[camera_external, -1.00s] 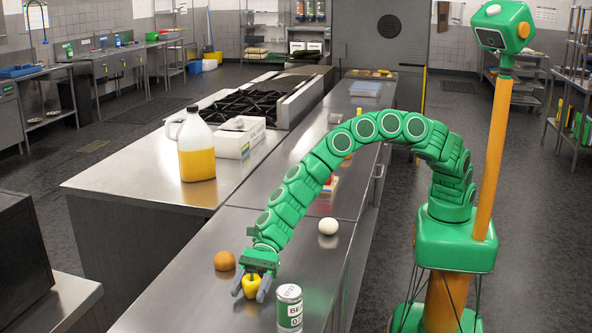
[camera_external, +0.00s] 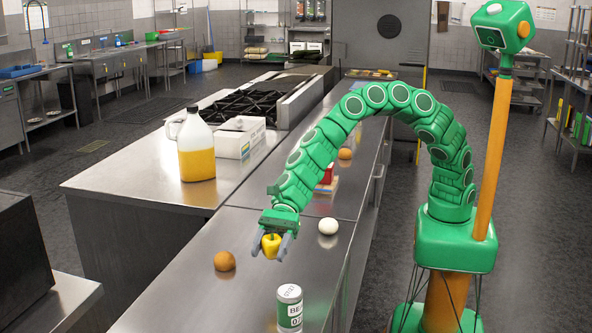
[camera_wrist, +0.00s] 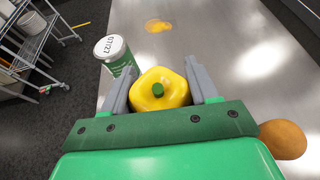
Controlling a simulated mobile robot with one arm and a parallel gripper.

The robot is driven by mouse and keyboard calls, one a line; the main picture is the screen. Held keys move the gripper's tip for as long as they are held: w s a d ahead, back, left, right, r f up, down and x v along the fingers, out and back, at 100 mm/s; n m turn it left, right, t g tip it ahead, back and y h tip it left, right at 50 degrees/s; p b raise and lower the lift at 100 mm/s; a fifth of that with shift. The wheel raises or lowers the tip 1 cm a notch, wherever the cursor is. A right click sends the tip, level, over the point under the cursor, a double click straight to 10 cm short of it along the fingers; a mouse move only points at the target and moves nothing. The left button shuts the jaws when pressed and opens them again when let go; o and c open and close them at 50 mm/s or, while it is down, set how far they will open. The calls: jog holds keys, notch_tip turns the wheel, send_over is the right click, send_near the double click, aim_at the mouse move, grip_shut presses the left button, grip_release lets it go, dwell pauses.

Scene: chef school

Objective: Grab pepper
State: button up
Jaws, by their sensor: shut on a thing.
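The yellow pepper (camera_external: 271,245) is between the grey fingers of my gripper (camera_external: 271,250), above the steel counter. My gripper is shut on it. In the wrist view the pepper (camera_wrist: 160,90) shows its green stem, with a finger of my gripper (camera_wrist: 162,85) on each side. A yellow reflection shows on the counter in the wrist view, apart from the pepper.
An orange-brown round item (camera_external: 225,261) lies left of the gripper and a white round item (camera_external: 328,226) lies right. A green and white can (camera_external: 289,308) stands at the counter's near end. A jug (camera_external: 196,150) of yellow liquid stands further back.

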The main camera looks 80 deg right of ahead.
jog(key=s+d+r, duration=0.3)
jog(key=s+d, duration=0.2)
jog(key=d, duration=0.1)
jog(key=shift+r, duration=0.2)
